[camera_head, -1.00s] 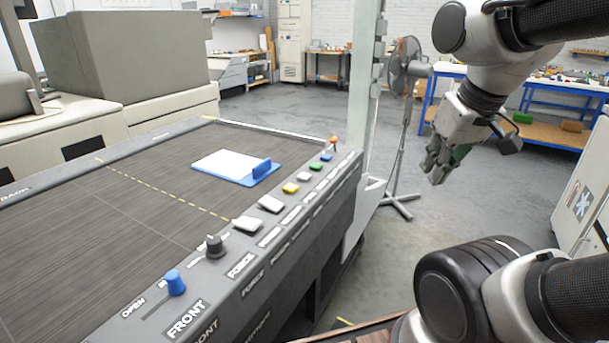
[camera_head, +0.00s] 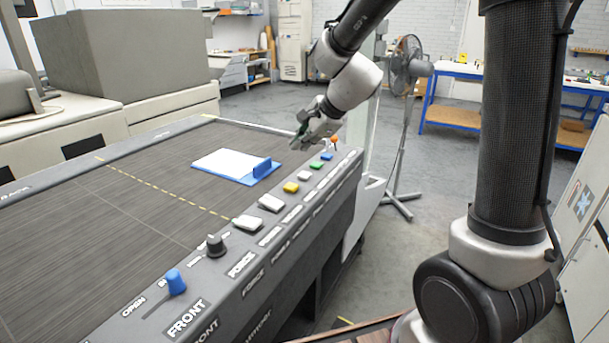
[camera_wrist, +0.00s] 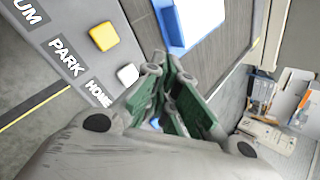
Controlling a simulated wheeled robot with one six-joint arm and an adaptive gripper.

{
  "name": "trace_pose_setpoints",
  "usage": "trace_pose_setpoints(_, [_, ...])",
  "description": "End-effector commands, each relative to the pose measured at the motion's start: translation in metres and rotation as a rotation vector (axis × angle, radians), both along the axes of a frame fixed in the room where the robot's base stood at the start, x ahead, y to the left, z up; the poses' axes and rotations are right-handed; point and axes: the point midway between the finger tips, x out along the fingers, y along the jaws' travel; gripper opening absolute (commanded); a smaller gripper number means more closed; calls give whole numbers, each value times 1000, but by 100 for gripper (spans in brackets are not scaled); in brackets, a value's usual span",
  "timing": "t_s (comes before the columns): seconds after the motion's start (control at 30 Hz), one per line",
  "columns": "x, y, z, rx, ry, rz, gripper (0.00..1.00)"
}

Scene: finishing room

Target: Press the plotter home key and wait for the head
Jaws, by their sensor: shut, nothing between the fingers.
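The plotter (camera_head: 110,220) has a dark flat bed and a grey control strip along its near side. On the strip, the small white key (camera_head: 304,176) sits between a yellow key (camera_head: 291,188) and a green key (camera_head: 316,166). In the wrist view the white key (camera_wrist: 128,74) lines up with the label HOME (camera_wrist: 98,93), and the yellow key with PARK. My gripper (camera_head: 299,144) is shut and empty, above the far end of the strip and bed, apart from the keys. In the wrist view its green-padded fingers (camera_wrist: 165,75) hide part of the strip beyond the white key.
A blue key (camera_head: 327,157) and an orange knob (camera_head: 334,139) sit farther along the strip. Larger white keys and a blue lever (camera_head: 175,282) are nearer. A white sheet on a blue board (camera_head: 232,165) lies on the bed. A fan (camera_head: 404,70) stands behind.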

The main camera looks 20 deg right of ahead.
Motion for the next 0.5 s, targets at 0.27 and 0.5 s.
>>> trace_pose_setpoints(0.27, [27,-6,21,214,8,-340,0])
trace_pose_setpoints(0.5, [26,-6,21,225,17,-354,0])
